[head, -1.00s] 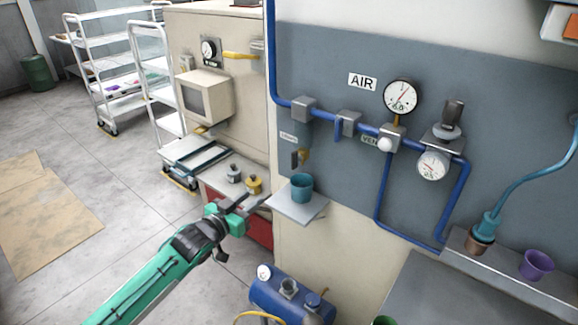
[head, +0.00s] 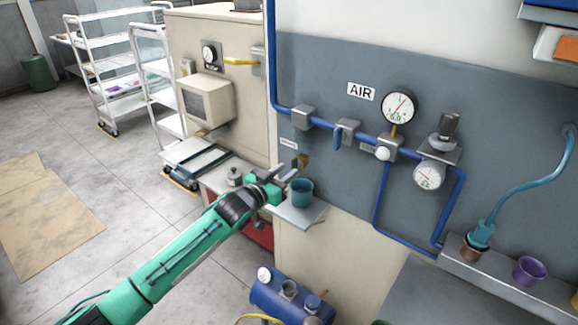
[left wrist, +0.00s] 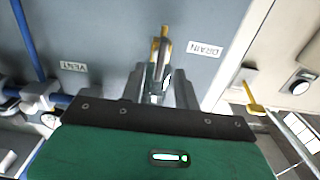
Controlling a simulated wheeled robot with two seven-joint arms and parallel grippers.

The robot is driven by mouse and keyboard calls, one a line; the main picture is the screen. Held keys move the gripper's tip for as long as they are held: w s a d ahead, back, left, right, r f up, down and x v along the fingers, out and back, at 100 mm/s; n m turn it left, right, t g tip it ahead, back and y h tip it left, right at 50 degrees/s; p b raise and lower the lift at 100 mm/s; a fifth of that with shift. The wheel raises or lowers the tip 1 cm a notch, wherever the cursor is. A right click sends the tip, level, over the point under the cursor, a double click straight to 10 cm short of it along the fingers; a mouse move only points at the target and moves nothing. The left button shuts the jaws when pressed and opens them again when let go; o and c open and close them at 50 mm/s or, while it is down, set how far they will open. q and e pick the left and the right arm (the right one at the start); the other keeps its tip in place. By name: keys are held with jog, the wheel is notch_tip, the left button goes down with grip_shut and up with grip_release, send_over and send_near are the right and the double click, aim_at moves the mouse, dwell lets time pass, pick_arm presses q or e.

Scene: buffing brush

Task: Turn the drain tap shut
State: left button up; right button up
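The drain tap (head: 302,161) is a small brass fitting low on the left of the grey wall panel, just above the cup shelf. In the left wrist view the brass tap (left wrist: 161,45) points towards me beside the upside-down DRAIN label (left wrist: 205,50). My left gripper (head: 284,177) is just left of and below the tap. In the left wrist view its fingers (left wrist: 160,85) stand apart, with the tap's grey handle seen between them. I cannot tell whether they touch it; part of the handle is hidden. My right gripper is not in view.
A teal cup (head: 300,192) stands on the small shelf (head: 298,219) right beside my left gripper. Blue air pipes (head: 326,123) and a gauge (head: 398,107) are to the right. A blue tank (head: 290,299) is below. A cabinet (head: 228,75) stands behind on the left.

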aim_at(296, 166)
pick_arm(q)
jog(key=shift+x, duration=1.2)
grip_shut()
